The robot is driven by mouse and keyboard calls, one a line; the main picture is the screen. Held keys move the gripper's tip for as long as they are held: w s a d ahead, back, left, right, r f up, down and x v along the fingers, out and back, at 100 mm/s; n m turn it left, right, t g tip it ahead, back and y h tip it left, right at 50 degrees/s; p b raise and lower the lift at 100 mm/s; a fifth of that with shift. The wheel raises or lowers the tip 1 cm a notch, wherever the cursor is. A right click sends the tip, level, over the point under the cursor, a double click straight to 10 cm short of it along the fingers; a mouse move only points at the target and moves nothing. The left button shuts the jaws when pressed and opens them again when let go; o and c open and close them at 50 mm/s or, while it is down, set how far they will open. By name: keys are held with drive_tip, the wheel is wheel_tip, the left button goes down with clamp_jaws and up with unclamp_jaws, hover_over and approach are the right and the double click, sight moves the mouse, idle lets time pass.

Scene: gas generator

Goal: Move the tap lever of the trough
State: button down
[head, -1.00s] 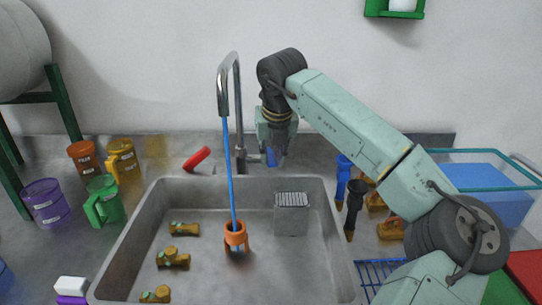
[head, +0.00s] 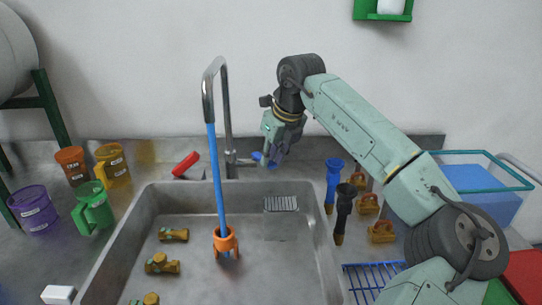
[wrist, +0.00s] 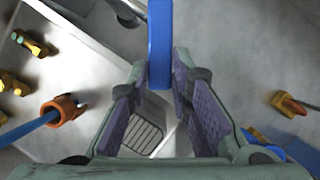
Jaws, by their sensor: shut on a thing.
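The grey trough (head: 110,235) has a tall curved tap (head: 227,110) at its back edge. The tap's blue lever (head: 257,156) sticks out to the right of the tap's base. My gripper (head: 272,158) is at the lever, behind the trough, shut on it. In the wrist view the blue lever (wrist: 160,45) lies between my two fingers (wrist: 160,95), which partly flank it. A blue column (head: 216,175) runs from the spout down to an orange piece (head: 226,241) in the trough.
Several brass fittings (head: 162,265) and a grated box (head: 281,222) are in the trough. Cups and mugs (head: 93,205) stand left. A red-handled item (head: 187,163) is behind the trough. Blue and black nozzles (head: 343,210), brass pieces and a blue rack (head: 372,275) are right.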

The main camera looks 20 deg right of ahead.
idle(0.3)
drive_tip(key=c, duration=1.4)
unclamp_jaws()
drive_tip(key=shift+c, duration=0.2)
drive_tip(key=v, duration=1.2)
